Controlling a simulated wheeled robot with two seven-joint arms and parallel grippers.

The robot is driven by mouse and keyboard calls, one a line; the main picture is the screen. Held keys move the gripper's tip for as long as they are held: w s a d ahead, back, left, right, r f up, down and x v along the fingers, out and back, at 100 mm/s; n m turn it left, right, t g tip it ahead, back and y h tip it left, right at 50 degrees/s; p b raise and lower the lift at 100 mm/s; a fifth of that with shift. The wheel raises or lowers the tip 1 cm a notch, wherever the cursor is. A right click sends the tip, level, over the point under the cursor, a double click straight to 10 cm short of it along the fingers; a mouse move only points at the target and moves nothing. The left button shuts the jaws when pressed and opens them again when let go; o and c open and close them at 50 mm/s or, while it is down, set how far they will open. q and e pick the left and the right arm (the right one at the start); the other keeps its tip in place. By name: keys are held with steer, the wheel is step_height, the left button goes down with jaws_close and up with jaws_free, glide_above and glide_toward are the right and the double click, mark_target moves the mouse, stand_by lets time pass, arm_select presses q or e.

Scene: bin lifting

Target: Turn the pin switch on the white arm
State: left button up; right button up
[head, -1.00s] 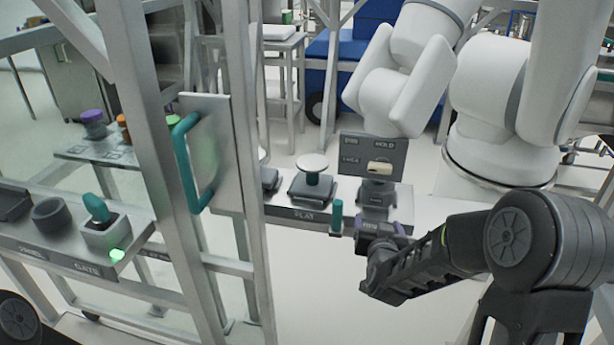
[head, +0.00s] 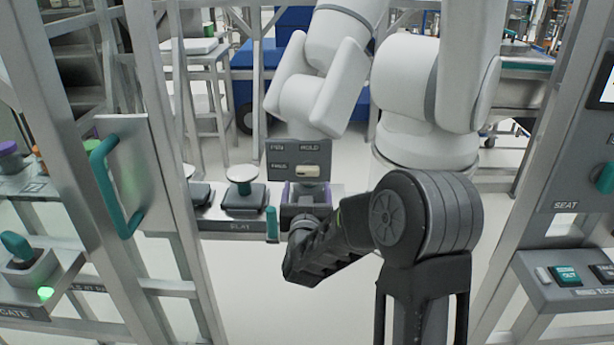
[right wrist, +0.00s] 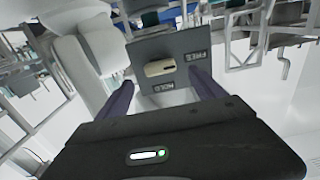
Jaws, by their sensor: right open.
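The pin switch (head: 307,171) is a small cream bar on a dark grey panel (head: 283,150) on the white arm (head: 320,90). Labels on the panel read PIN, HOLD and FREE. The bar lies sideways, in line with FREE. My right gripper (head: 305,192) is just below the panel in the head view, with purple fingers partly hidden. In the right wrist view, the right gripper (right wrist: 162,80) is open and empty, its fingers apart on either side of the panel's near edge. The switch (right wrist: 160,68) shows between and just beyond the fingertips. My left gripper is out of view.
A ledge marked PLAY (head: 240,222) with a white-topped knob (head: 242,174) and a teal peg (head: 272,224) is left of my gripper. A teal door handle (head: 108,185) and metal frame posts stand left. A SEAT panel (head: 575,205) stands right.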

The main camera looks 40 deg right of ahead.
mark_target(308, 175)
steer(key=p+x, duration=0.1)
steer(key=x, duration=0.5)
steer(key=shift+w+d, duration=0.25)
steer(key=shift+c, duration=0.6)
steer(key=c, duration=1.2)
steer(key=shift+c, duration=0.2)
steer(key=shift+f, duration=0.1)
